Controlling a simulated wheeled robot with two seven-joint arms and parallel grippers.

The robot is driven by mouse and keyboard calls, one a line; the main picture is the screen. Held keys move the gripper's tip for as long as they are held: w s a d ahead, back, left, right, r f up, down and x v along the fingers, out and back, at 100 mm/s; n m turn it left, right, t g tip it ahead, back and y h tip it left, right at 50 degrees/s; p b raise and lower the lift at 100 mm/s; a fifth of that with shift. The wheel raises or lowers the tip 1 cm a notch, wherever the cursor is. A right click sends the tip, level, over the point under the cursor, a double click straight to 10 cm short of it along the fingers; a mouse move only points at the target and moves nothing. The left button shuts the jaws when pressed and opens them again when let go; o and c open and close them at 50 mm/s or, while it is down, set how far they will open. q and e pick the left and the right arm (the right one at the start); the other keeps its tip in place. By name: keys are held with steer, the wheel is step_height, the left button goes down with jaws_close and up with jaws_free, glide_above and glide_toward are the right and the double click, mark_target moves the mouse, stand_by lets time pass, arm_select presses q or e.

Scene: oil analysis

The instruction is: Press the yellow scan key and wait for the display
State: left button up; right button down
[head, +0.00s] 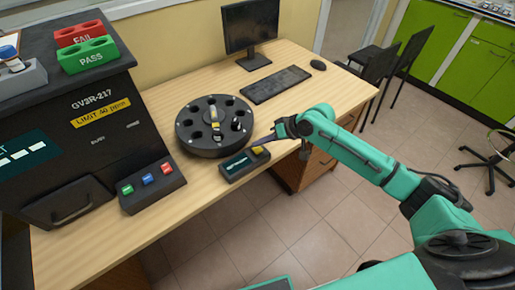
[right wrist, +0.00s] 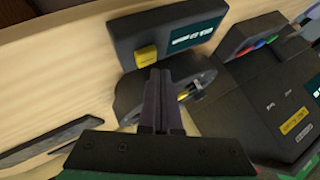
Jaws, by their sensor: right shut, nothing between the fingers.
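The scan unit, a small dark box (head: 244,164), sits near the front edge of the desk; it also shows in the right wrist view (right wrist: 125,30). Its yellow scan key (head: 259,150) is at its right end in the head view and shows uncovered in the right wrist view (right wrist: 146,56). Its display (head: 236,165) is dark teal with pale marks too small to read. My right gripper (head: 267,139) is shut and empty, its tips close to the key (right wrist: 160,74). I cannot tell whether they touch it. My left gripper is not in view.
A black round carousel (head: 190,137) holding a vial stands just behind the scan unit. A dark analyzer (head: 95,135) with green, blue and red buttons is at the left. A keyboard (head: 275,85) and monitor (head: 250,25) are at the back. The desk's front edge is close.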

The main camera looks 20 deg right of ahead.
mark_target(261, 150)
stand_by(0.4)
steer(key=shift+f, duration=0.4)
steer(key=shift+f, duration=0.55)
stand_by(0.7)
steer(key=shift+r+p, duration=0.95)
steer(key=shift+p, duration=0.05)
step_height(261, 150, up, 5)
steer(key=p, duration=0.5)
steer(key=shift+r, duration=0.1)
